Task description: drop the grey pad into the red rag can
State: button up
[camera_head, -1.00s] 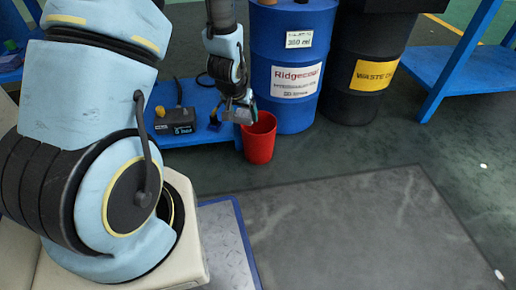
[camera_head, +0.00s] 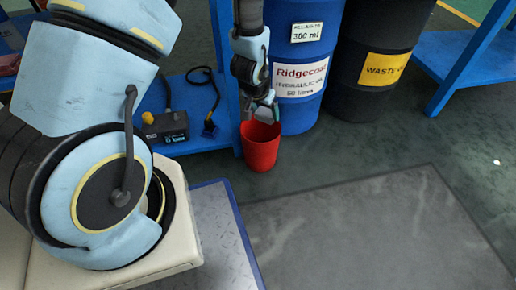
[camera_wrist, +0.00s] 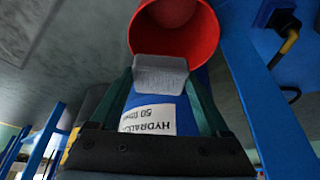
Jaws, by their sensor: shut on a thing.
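The red rag can (camera_head: 260,151) stands on the floor in front of the blue drum, its open top facing up. In the wrist view the can (camera_wrist: 200,30) shows its open mouth just beyond the pad. The grey pad (camera_wrist: 160,74) is held between the two fingertips of my gripper (camera_wrist: 160,85). In the head view my gripper (camera_head: 262,108) hangs pointing down at the can's rim, and the pad is hard to make out there. The pad overlaps the near edge of the can's mouth in the wrist view; I cannot tell its height above the rim.
A blue drum (camera_head: 299,115) stands right behind the can, with a black waste drum (camera_head: 365,95) to its right. A low blue shelf (camera_head: 208,138) with a black battery charger (camera_head: 166,129) is left of the can. Open floor (camera_head: 340,162) lies to the right.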

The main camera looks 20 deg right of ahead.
notch_tip(320, 180, down, 6)
jog(key=b, duration=0.5)
jog(key=shift+r, duration=0.1)
jog(key=o, duration=1.2)
jog(key=shift+c, duration=0.2)
jog(key=shift+r, duration=0.1)
jog(key=p+v, duration=0.4)
jog(key=v, duration=0.6)
jog(key=shift+s+a+r+p, duration=0.1)
jog(key=shift+a+r+p, duration=0.15)
jog(key=shift+p, duration=0.15)
